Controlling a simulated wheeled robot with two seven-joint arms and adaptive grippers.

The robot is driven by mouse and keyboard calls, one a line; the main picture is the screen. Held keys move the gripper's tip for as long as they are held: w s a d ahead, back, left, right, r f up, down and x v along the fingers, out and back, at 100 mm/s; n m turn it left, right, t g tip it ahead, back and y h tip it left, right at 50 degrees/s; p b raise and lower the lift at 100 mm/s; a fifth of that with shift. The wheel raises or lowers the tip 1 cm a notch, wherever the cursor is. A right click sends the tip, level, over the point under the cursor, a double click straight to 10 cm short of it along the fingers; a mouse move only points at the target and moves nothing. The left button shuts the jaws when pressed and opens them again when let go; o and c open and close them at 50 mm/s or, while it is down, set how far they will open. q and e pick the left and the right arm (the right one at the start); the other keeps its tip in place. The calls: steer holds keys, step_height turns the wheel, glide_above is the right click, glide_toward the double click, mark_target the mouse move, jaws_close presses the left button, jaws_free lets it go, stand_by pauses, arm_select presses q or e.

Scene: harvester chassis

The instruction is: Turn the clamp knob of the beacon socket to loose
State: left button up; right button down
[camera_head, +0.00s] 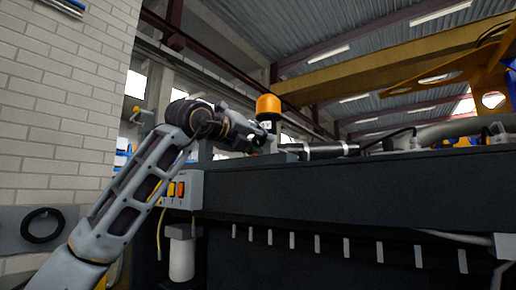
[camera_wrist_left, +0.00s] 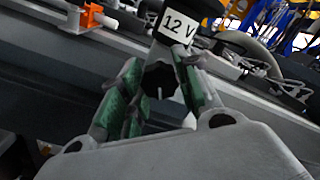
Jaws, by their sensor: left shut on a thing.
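The clamp knob (camera_wrist_left: 160,80) is black with a pale pointer line and shows in the left wrist view. My left gripper (camera_wrist_left: 158,92) has its green-padded fingers on either side of the knob and is shut on it. A "12 V" label (camera_wrist_left: 178,25) sits on the dark socket just behind the knob. In the head view my left gripper (camera_head: 262,143) is at the chassis top, just below the orange beacon (camera_head: 269,108). The knob is hidden there by the gripper. My right gripper is not in view.
The dark chassis wall (camera_head: 340,190) runs across the right. A grey box with orange switches (camera_head: 182,190) is beside my left forearm. A metal cylinder (camera_head: 328,151) lies right of the gripper. An orange bracket (camera_wrist_left: 92,17) shows at the wrist view's upper left.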

arm_select(q)
steer(key=shift+n+b, duration=0.35)
steer(key=shift+n, duration=0.75)
steer(key=n+b, duration=0.4)
steer(key=n, duration=0.4)
steer(key=shift+b, duration=0.3)
steer(key=shift+n+b, duration=0.65)
steer(key=shift+n, duration=0.85)
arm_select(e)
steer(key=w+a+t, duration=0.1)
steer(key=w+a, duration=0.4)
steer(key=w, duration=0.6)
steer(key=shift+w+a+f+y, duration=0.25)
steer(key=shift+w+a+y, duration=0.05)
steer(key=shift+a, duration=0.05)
arm_select(q)
steer(key=o, duration=1)
steer(key=shift+a, duration=0.1)
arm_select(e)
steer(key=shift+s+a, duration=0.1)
